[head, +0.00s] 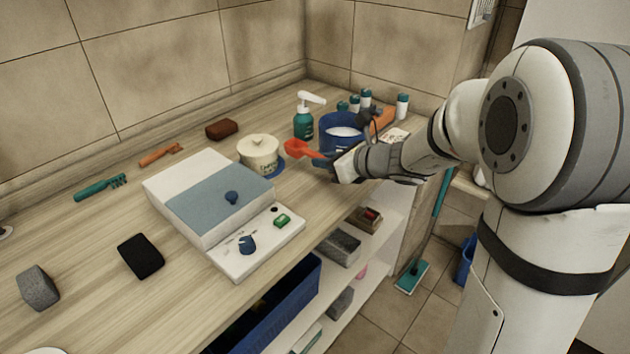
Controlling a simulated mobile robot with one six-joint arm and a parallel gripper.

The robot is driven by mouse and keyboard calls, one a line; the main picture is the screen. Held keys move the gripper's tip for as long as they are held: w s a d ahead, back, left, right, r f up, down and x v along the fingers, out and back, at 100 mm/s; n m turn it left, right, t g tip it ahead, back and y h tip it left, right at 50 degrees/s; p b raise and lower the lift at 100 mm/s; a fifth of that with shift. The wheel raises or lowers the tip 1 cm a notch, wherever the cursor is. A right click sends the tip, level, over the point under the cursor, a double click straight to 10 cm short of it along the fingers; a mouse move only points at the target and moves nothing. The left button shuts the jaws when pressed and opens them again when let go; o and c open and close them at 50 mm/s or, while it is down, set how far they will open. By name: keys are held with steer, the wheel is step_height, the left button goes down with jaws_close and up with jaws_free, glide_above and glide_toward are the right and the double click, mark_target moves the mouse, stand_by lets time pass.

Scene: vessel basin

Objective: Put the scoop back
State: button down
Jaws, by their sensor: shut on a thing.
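The scoop (297,148) is red-orange, with its bowl pointing left. My gripper (328,162) is shut on its handle and holds it over the worktop (70,255), in front of the blue tub. A cream lidded pot (259,153) stands just left of the scoop on a blue round base, with its lid on. The blue tub (343,131) with white contents stands behind my gripper, and the gripper and wrist hide part of its lower front.
A green pump bottle (303,122) stands behind the scoop. Several small teal-and-white bottles (402,106) stand at the back right. A white-and-blue device (212,205) lies front left. Brushes, a brown block (222,129) and a black block (141,256) lie further left.

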mark_target(323, 193)
steer(key=f, duration=0.6)
steer(key=shift+a+f+b, duration=0.3)
steer(key=shift+f+b, duration=0.05)
steer(key=shift+b, duration=0.05)
steer(key=shift+f, duration=0.1)
steer(key=shift+f+b, duration=0.15)
steer(key=shift+b, duration=0.15)
steer(key=c, duration=1.4)
jaws_free()
